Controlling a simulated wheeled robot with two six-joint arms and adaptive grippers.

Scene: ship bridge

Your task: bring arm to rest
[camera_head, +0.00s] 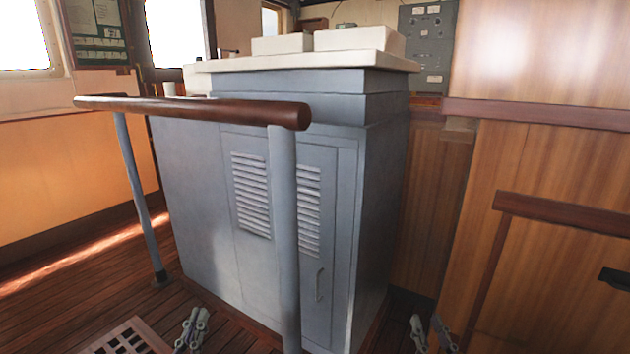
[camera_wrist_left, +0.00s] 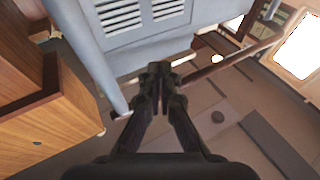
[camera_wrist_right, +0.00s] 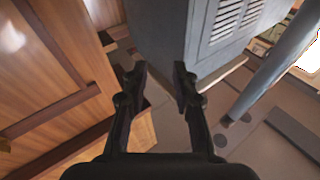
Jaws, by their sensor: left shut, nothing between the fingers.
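My left gripper (camera_head: 196,316) shows at the bottom of the head view, low in front of the grey cabinet and left of the near rail post. In the left wrist view (camera_wrist_left: 158,72) its fingertips are together with nothing between them. My right gripper (camera_head: 427,320) is at the bottom right of the head view, just right of the cabinet's base. In the right wrist view (camera_wrist_right: 158,72) its fingers stand apart with nothing between them. Most of both arms is hidden below the head view's edge.
A grey louvred cabinet (camera_head: 335,180) with a pale top stands ahead. A brown handrail (camera_head: 200,107) on grey posts (camera_head: 284,220) runs in front of it. Wood panelling (camera_head: 550,260) with a brown rail (camera_head: 560,212) stands on the right. Open plank floor (camera_head: 80,265) lies at left.

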